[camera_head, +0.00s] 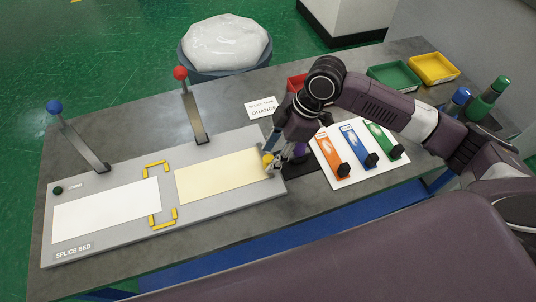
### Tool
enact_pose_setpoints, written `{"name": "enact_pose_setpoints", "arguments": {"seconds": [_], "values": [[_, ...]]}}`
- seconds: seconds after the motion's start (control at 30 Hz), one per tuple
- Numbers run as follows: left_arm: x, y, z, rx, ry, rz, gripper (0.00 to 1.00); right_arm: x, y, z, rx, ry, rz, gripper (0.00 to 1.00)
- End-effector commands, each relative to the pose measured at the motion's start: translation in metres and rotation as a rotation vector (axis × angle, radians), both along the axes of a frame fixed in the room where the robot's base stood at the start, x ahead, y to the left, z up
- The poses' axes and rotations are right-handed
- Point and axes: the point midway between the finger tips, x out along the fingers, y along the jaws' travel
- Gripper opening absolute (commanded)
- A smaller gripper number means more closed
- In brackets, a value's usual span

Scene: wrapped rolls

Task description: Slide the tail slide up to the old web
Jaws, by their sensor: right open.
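The splice bed (230,205) is a long grey plate on the table. A white sheet (105,210), seemingly the old web, lies on its left part. A cream sheet (222,175), seemingly on the tail slide, lies on its right part. A narrow grey gap with yellow corner marks (152,222) separates the sheets. My left gripper is out of view.
A blue-knobbed lever (80,140) and a red-knobbed lever (192,108) rise behind the bed. A white board (345,183) with orange, blue and green items lies right. Green (392,78) and yellow (433,69) bins and bottles stand farther back. A card (262,108) reads ORANGE.

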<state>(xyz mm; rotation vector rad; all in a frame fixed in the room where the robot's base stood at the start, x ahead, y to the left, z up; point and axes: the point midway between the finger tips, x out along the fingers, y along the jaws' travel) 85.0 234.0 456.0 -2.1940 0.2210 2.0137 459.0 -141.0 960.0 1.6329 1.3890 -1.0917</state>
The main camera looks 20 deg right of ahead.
Motion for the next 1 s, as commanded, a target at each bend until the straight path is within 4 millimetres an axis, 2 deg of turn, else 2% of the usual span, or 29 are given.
{"name": "enact_pose_setpoints", "arguments": {"seconds": [0.2,0.5,0.87,1.0], "values": [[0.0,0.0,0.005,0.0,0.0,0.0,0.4,0.002,0.008,-0.02,-0.001,0.0,-0.001,0.4],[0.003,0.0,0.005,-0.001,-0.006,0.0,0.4,0.002,0.009,-0.023,-0.001,-0.002,-0.001,0.4],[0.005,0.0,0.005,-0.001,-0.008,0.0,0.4,0.002,0.009,-0.023,-0.001,-0.002,-0.001,0.01],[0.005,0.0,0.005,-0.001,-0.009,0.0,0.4,0.002,0.009,-0.023,-0.001,-0.002,-0.001,0.0]]}}
